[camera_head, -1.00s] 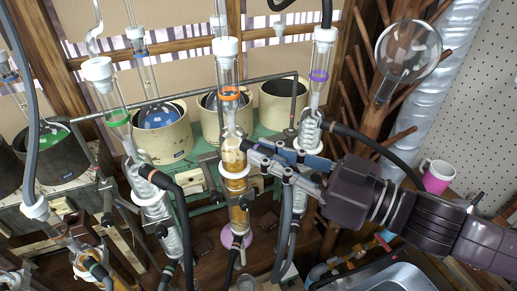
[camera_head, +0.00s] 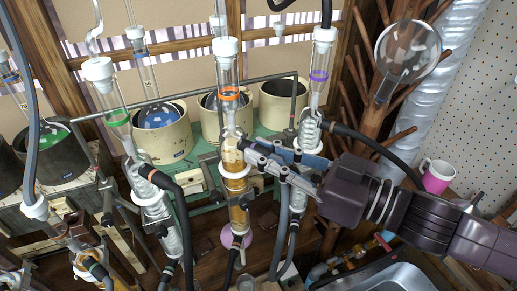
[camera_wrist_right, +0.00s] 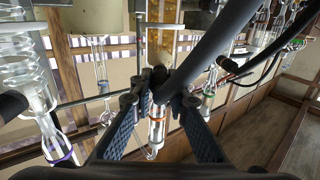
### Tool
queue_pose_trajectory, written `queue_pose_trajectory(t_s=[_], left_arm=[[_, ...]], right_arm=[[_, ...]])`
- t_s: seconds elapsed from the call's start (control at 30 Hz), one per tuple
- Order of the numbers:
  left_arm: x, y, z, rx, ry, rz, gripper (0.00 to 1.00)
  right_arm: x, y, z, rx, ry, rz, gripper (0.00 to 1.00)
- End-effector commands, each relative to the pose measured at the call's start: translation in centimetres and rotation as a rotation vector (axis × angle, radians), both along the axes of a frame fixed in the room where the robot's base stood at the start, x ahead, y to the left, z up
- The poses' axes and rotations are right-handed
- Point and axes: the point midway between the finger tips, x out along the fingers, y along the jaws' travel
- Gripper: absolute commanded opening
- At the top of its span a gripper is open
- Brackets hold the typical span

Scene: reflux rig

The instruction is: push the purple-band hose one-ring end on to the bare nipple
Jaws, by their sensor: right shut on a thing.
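My right gripper (camera_head: 255,150) reaches in from the right, its fingertips close beside the orange-band condenser (camera_head: 232,118). It is shut on a dark hose, seemingly the purple-band hose (camera_wrist_right: 178,80), which runs up and right from between the fingers in the wrist view. The hose's end and any ring on it are not clear. The purple-band condenser (camera_head: 318,76) stands upright behind the gripper. The orange-band condenser also shows beyond the fingers in the wrist view (camera_wrist_right: 157,128). I cannot make out the bare nipple; fingers and hose cover that area. My left gripper is not in view.
The green-band condenser (camera_head: 117,118) stands to the left with a black hose (camera_head: 178,195). Another black hose (camera_head: 375,147) leaves the purple-band condenser to the right. Grey hoses (camera_head: 284,222) hang below my gripper. Cream pots (camera_head: 165,140) stand behind. A pink-and-white mug (camera_head: 437,178) stands at right.

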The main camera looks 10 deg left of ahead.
Motion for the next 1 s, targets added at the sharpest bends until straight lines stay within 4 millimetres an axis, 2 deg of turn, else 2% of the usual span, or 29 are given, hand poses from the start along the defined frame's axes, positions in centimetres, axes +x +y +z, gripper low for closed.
queue_pose_trajectory(t_s=[0.1,0.13,0.3,0.67,0.87,1.0], left_arm=[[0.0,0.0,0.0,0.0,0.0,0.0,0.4],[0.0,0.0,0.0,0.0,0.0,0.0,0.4],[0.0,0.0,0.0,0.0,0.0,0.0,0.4],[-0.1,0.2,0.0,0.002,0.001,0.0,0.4],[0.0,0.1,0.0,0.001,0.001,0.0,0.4],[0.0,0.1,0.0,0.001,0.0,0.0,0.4]], right_arm=[[0.0,0.0,0.0,0.0,0.0,0.0,0.0],[0.0,0.0,0.0,0.0,0.0,0.0,0.16],[0.0,0.0,0.0,0.0,0.0,0.0,0.35],[-0.1,-0.3,0.0,-0.001,-0.001,-0.001,0.36],[-0.7,-2.2,-0.1,-0.002,0.0,-0.003,0.36],[-1.4,-4.2,-0.1,-0.004,0.0,-0.004,0.36]])
